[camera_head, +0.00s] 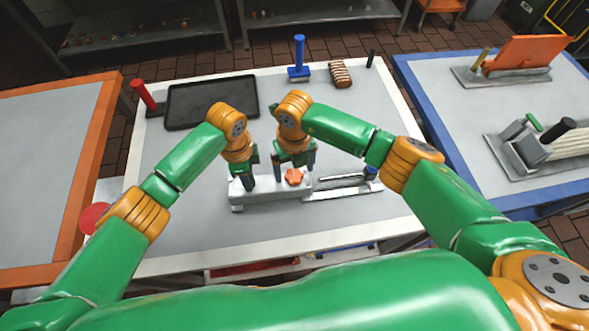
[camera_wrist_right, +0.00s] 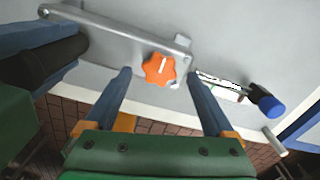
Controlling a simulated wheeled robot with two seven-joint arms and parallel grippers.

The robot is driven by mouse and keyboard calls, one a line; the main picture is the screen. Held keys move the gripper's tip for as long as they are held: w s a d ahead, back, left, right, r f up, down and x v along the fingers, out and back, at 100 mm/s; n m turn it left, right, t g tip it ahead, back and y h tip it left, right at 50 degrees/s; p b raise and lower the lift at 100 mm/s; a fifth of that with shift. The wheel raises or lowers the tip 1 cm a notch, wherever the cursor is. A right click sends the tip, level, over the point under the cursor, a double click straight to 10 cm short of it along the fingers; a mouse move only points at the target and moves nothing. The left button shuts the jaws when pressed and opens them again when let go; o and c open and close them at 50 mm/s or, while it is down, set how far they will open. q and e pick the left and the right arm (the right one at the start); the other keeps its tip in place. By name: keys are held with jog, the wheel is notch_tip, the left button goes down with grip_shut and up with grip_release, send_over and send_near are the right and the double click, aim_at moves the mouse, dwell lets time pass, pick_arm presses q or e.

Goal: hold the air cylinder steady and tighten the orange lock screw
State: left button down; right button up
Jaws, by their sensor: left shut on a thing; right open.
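The pale grey body of the air cylinder (camera_head: 262,199) lies on the middle table and also shows in the right wrist view (camera_wrist_right: 115,32). The orange lock screw (camera_head: 294,178) is a lobed knob at its right end, clear in the wrist view (camera_wrist_right: 158,69). My left gripper (camera_head: 242,180) is shut at the body's left end; the wrist view shows a black round part (camera_wrist_right: 52,62) between its fingers. My right gripper (camera_head: 294,168) is open above the screw. Its fingertips (camera_wrist_right: 161,75) appear on either side of the screw, apart from it.
A long flat tool (camera_head: 345,190) with a dark, blue-ended handle lies right of the body. A black tray (camera_head: 212,100), a red-handled tool (camera_head: 145,97), a blue-handled tool (camera_head: 299,60) and a striped pastry (camera_head: 340,74) are farther back.

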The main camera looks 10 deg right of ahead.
notch_tip(320, 180, up, 11)
dwell(0.3)
pick_arm(q)
jog(key=shift+c, duration=1.8)
grip_release()
notch_tip(320, 180, up, 7)
jog(key=p, duration=0.7)
jog(key=shift+f, duration=0.1)
notch_tip(320, 180, up, 2)
jog(key=shift+r+b, duration=0.1)
jog(key=shift+b, duration=0.2)
pick_arm(e)
notch_tip(320, 180, up, 6)
send_over(294, 175)
jog(key=shift+r, duration=0.1)
